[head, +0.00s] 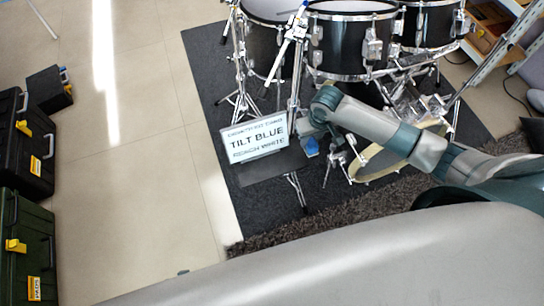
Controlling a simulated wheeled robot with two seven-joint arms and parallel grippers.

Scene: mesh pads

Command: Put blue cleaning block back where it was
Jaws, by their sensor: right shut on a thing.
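The blue cleaning block (311,148) is small and shows just below my right gripper (309,138), beside the right end of a dark music-stand tray (270,171). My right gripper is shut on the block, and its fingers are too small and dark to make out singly. Whether the block touches the tray cannot be told. A white card (256,140) stands on the tray, with "TILT BLUE" as its large middle line and smaller lines above and below. My left gripper is not in view.
A drum kit (340,45) with chrome stands fills the back on a dark mat (215,75). A shaggy dark rug (265,240) lies in front. Black (28,140) and green (25,245) cases stand at the left. The tiled floor between is clear.

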